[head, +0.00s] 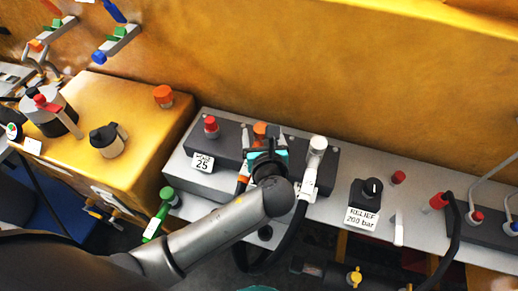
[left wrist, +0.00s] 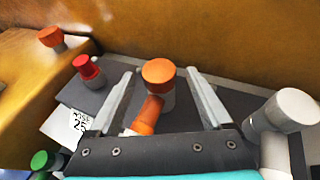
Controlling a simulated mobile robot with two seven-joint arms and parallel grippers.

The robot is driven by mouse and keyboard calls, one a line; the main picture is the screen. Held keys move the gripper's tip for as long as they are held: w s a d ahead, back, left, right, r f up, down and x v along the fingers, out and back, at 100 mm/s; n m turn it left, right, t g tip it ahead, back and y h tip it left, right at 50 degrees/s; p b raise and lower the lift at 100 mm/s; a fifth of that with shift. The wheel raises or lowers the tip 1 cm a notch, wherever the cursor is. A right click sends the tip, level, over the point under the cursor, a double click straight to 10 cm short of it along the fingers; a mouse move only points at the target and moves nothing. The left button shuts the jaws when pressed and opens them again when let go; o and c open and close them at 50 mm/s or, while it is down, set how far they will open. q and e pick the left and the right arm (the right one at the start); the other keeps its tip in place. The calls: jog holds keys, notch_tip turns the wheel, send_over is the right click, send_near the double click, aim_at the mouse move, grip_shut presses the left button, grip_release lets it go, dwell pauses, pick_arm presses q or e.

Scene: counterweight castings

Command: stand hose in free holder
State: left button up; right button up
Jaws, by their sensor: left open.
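My left gripper (head: 264,148) is over the control block, and its open jaws show in the left wrist view (left wrist: 160,95). Between its fingers, apart from both, is an orange-capped fitting (left wrist: 158,72) with an orange sleeve (left wrist: 148,114) angled down from it. In the head view the orange cap (head: 260,129) shows just behind the gripper. A black hose (head: 288,236) loops below the block, between an orange collar (head: 243,179) and a white fitting (head: 317,146). The white fitting also shows right of the jaws (left wrist: 290,108). I cannot tell which holder is free. My right gripper is not in view.
A red-capped fitting (head: 211,125) stands left, above a "25" label (head: 203,162). A green-handled fitting (head: 167,194) is lower left. Right are a black relief knob (head: 372,188) and another black hose (head: 454,235). A yellow box (head: 150,135) stands left; a yellow wall (head: 330,65) rises behind.

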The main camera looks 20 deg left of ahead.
pick_arm(q)
jog(key=shift+b+x, duration=0.45)
jog(key=shift+x, duration=0.35)
grip_shut()
jog(key=shift+r, duration=0.1)
